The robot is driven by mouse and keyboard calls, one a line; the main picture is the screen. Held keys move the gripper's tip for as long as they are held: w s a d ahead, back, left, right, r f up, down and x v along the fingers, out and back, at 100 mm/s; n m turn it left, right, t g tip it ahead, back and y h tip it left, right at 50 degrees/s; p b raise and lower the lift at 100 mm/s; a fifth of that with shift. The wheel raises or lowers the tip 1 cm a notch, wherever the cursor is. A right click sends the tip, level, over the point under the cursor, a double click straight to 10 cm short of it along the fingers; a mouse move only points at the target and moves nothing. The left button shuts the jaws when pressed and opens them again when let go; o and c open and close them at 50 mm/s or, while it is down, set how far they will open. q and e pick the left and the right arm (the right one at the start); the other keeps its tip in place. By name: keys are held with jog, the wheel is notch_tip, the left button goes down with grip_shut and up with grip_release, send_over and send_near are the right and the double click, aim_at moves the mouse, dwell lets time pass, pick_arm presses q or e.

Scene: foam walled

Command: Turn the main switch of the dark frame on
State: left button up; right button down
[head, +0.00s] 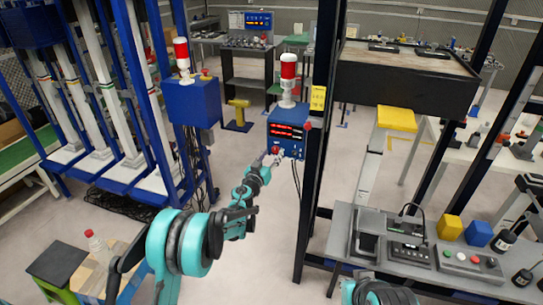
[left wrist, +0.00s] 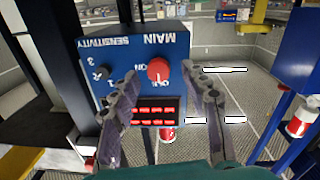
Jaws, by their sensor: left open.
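The blue control box (head: 289,128) with red displays is mounted on the dark frame (head: 316,130). In the left wrist view the box (left wrist: 115,55) appears upside down, with the word MAIN above a round red switch knob (left wrist: 158,70). Which way the knob points is too unclear to tell. My left gripper (head: 274,155) is at the lower front of the box. In the left wrist view its open fingers (left wrist: 160,76) stand on either side of the knob, with visible gaps. Depth contact cannot be told. My right gripper is not in view.
A red-and-white beacon (head: 288,78) stands on the box, and a yellow label (head: 318,98) is beside it. Another blue box (head: 194,101) with a beacon is on the blue frame to the left. A grey workbench (head: 345,222) is at right. Open floor (head: 240,255) lies below.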

pick_arm(q)
jog(key=shift+w+d, duration=0.25)
jog(key=shift+w, duration=0.35)
jog(key=shift+r, duration=0.1)
grip_shut()
